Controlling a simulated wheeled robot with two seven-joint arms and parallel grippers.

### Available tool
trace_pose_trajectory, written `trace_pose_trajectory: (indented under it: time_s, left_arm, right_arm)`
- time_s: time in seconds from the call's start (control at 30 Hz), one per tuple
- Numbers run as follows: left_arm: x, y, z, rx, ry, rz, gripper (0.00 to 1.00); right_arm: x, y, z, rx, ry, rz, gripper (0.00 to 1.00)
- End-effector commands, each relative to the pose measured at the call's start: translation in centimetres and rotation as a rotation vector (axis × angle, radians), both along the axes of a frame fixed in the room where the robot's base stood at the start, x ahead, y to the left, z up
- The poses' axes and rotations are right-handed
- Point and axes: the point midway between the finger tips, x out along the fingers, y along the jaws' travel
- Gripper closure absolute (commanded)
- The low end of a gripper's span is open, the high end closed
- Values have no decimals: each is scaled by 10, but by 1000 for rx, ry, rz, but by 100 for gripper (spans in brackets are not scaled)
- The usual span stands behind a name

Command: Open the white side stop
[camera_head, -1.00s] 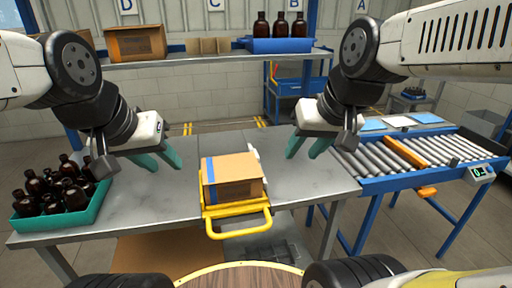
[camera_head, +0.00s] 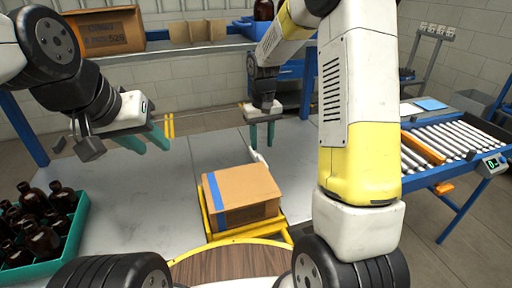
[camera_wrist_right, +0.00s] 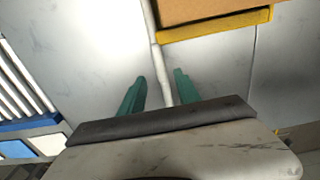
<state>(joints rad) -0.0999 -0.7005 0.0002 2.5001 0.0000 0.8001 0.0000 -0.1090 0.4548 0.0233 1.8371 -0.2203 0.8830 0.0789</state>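The white side stop (camera_wrist_right: 153,40) is a thin white bar beside the cardboard box. In the head view a small part of it (camera_head: 258,157) shows at the box's far side. My right gripper (camera_head: 261,145) points down just behind the box. In the right wrist view its green fingers (camera_wrist_right: 160,77) are apart, with the white bar running between them; I see no clear contact. The cardboard box (camera_head: 240,193) with blue tape rests on a yellow frame (camera_head: 258,231). My left gripper (camera_head: 147,143) is open and empty over the table, left of the box.
A green crate of amber bottles (camera_head: 72,250) stands at the left. A roller conveyor (camera_head: 455,140) with an orange bar (camera_head: 423,147) is at the right. A shelf (camera_head: 170,45) with boxes runs behind. The grey table (camera_head: 150,200) left of the box is clear.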

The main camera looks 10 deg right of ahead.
Motion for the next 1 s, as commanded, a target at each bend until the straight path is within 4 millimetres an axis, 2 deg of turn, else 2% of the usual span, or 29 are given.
trace_pose_trajectory:
  time_s: [0.2,0.4,0.53,0.77,0.8,1.0]
  left_arm:
    - [0,0,0,0,0,0,64]
    - [0,0,0,0,0,0,64]
    - [0,0,0,0,0,0,64]
    - [0,0,0,0,0,0,64]
    - [0,0,0,0,0,0,64]
    - [0,0,0,0,0,0,64]
  right_arm:
    - [-1,-1,-36,0,4,-2,61]
    - [-1,-1,-61,0,2,-2,61]
    - [-1,-1,-68,0,0,-2,61]
    - [-1,-1,-69,1,-1,-2,61]
    - [-1,-1,-69,1,-1,-2,63]
    - [-1,-1,-69,1,-1,-2,100]
